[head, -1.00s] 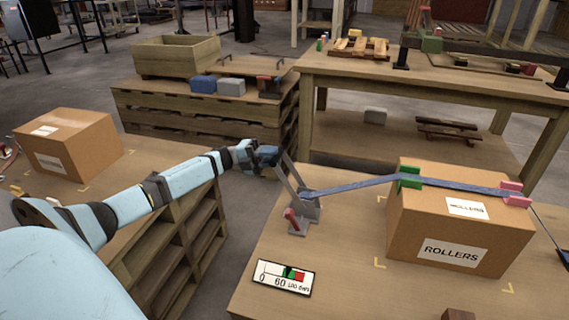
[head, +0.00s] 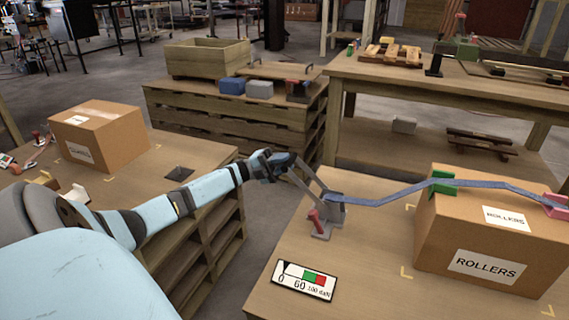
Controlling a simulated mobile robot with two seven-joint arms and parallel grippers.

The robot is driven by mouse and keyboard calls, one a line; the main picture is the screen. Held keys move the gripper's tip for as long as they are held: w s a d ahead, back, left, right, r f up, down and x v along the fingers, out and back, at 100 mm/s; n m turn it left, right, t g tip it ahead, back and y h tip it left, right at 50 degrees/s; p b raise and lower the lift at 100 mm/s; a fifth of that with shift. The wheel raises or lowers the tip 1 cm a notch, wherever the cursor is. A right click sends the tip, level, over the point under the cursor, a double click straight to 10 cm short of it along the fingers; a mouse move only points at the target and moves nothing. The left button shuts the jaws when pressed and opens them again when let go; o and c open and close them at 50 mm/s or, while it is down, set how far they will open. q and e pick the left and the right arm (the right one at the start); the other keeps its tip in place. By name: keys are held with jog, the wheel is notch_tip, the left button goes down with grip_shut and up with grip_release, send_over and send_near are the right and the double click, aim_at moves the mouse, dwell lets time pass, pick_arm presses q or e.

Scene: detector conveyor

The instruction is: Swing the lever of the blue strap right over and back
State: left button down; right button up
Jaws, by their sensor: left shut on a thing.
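The blue strap (head: 395,195) runs from the ratchet (head: 328,212) on the right-hand table, up over a cardboard box marked ROLLERS (head: 477,235). The strap sags a little between ratchet and box. The ratchet's grey lever (head: 307,181) slants up and left, out past the table's left edge. My left gripper (head: 281,165) is shut on the lever's upper end; its fingers partly hide that end. A gauge plate (head: 304,281) with green and red fields lies on the table in front of the ratchet. My right gripper is not in view.
Green (head: 442,187) and pink (head: 555,204) corner guards sit under the strap on the box edges. Another cardboard box (head: 100,137) stands on the left table. Behind are a pallet stand with a wooden crate (head: 208,58) and a workbench (head: 450,85). A floor gap separates the near tables.

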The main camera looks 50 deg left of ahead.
pick_arm(q)
jog(key=shift+d+f, duration=0.15)
jog(key=shift+f, duration=0.1)
jog(key=c, duration=1)
grip_release()
jog(key=shift+o, duration=0.2)
jog(key=v, duration=1.3)
jog(key=shift+a+f+p, duration=0.2)
jog(key=shift+a+p, duration=0.1)
jog(key=shift+p, duration=0.1)
jog(key=shift+s, duration=0.1)
